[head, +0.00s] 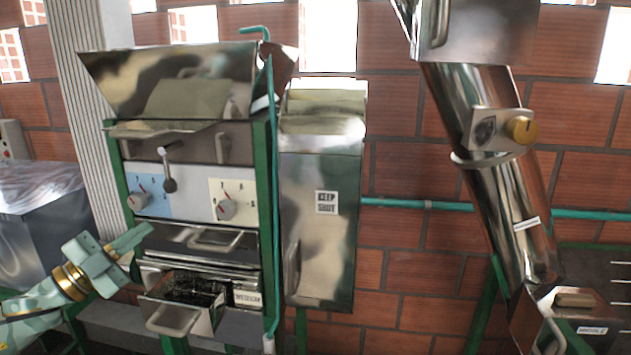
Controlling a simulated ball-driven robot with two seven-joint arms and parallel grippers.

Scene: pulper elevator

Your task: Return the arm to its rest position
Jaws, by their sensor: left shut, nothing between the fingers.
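My left gripper (138,238) reaches in from the left edge, pale green with a gold ring at the wrist. Its fingers are shut and empty, pointing right and slightly up. It is in front of the left side of the pulper machine (190,145), near its green leg and left of an open drawer (180,318). I cannot tell whether it touches the machine. My right gripper is not in view.
A slanted steel elevator tube (500,200) is at right. A dark bin (45,225) stands at left.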

